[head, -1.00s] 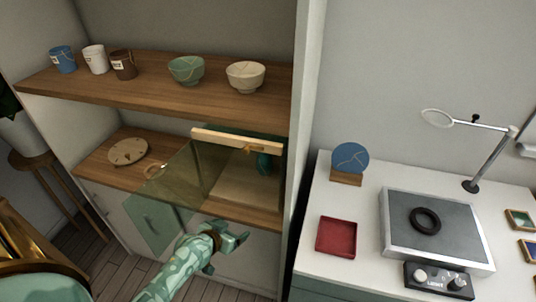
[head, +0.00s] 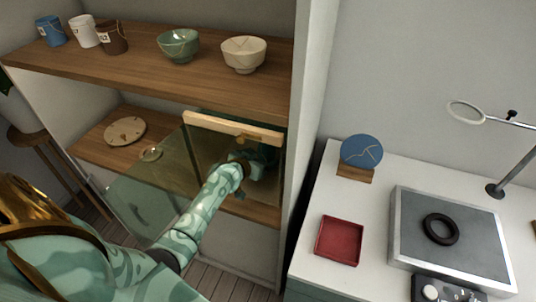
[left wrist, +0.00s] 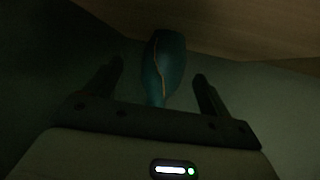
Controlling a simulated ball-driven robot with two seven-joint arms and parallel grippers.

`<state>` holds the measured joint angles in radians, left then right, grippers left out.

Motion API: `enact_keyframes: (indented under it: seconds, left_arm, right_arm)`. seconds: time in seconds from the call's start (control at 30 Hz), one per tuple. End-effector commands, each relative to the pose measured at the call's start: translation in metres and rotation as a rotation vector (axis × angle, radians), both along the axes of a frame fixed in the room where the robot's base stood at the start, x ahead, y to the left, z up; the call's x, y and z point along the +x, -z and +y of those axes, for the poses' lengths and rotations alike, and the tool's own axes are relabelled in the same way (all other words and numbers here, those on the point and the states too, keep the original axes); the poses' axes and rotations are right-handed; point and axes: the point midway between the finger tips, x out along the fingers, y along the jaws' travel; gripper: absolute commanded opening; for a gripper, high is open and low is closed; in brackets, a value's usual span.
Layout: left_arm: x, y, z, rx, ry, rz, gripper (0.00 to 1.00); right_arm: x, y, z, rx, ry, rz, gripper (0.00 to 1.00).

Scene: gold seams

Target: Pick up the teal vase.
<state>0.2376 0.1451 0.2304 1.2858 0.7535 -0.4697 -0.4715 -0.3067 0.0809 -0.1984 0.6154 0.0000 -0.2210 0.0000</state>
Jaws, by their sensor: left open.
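The teal vase (left wrist: 164,62) shows in the left wrist view, dark and dimly lit, with a thin gold seam down its side. It lies in line between the two open fingers of my left gripper (left wrist: 158,72), which are apart from it on both sides. Whether its near end reaches between the fingertips is hard to tell. In the head view my left gripper (head: 256,170) is inside the glass-fronted box on the lower shelf. There it mostly hides the vase, and the two teal shapes blend together. My right gripper is out of view.
The box has a wooden top rail (head: 232,129) and a glass panel (head: 150,200) swung out to the left of my arm. The upper shelf (head: 150,72) with a green bowl (head: 179,46) and a cream bowl (head: 243,54) overhangs it.

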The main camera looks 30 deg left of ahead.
Motion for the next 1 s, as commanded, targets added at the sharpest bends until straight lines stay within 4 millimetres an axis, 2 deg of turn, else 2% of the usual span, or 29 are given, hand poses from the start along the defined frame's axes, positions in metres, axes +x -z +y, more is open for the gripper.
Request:
enact_keyframes:
  seconds: [0.13, 0.4, 0.67, 0.87, 1.0]
  left_arm:
    - [0.012, 0.005, 0.002, -0.001, -0.002, -0.001, 0.82]
    - [0.048, 0.022, 0.008, -0.001, -0.001, 0.002, 0.82]
    - [0.052, 0.019, 0.008, 0.000, -0.001, 0.000, 0.82]
    - [0.052, 0.019, 0.008, 0.000, -0.001, 0.000, 0.29]
    - [0.052, 0.019, 0.008, 0.000, -0.001, -0.001, 0.29]
  right_arm:
    - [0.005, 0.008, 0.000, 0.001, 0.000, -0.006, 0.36]
    - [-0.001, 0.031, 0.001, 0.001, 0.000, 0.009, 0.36]
    - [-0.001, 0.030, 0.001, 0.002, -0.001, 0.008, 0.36]
    - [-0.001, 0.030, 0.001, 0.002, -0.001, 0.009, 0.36]
    - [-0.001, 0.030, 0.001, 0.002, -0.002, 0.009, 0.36]
